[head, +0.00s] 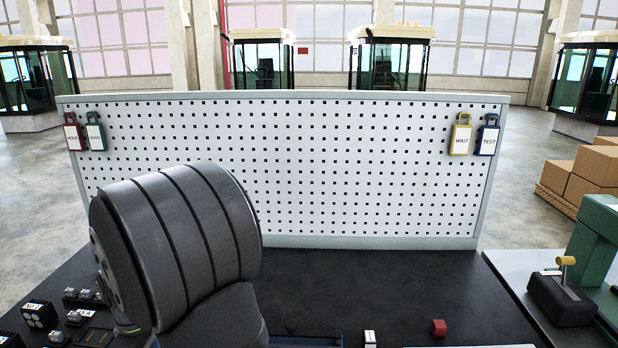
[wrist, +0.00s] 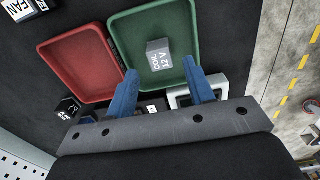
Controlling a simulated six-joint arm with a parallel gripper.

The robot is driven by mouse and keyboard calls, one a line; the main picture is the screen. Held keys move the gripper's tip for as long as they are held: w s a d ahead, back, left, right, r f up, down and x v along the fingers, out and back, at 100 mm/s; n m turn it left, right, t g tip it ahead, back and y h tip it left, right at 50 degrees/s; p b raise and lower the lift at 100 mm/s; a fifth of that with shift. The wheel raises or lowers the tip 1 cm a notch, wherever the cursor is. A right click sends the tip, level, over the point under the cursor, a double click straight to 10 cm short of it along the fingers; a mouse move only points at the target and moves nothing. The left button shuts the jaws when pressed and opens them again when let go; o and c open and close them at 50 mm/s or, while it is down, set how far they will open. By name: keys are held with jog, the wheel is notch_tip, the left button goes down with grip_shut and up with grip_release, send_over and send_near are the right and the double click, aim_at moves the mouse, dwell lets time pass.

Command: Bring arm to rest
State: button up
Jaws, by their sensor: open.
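My gripper (wrist: 160,66) shows in the wrist view with its two blue fingers spread apart and nothing held between them. Beyond the fingertips is an open green tray (wrist: 121,37) with a grey block marked COIL 12V (wrist: 158,54) in it. I cannot tell the exact height of the fingers above the tray. An empty red tray (wrist: 75,62) lies beside the green one, to its left. In the head view my dark arm fills the lower left, and the gripper itself is not seen there.
A white pegboard (head: 300,170) with hanging tags stands behind the dark bench (head: 380,275). A red cube (head: 439,327) and a small white block (head: 370,338) are at the near edge. A lever box (head: 562,300) stands right. A black block (wrist: 67,107) and FAN box (wrist: 22,8) lie near the trays.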

notch_tip(320, 180, down, 4)
jog(key=shift+f, duration=0.2)
jog(key=shift+r, duration=2)
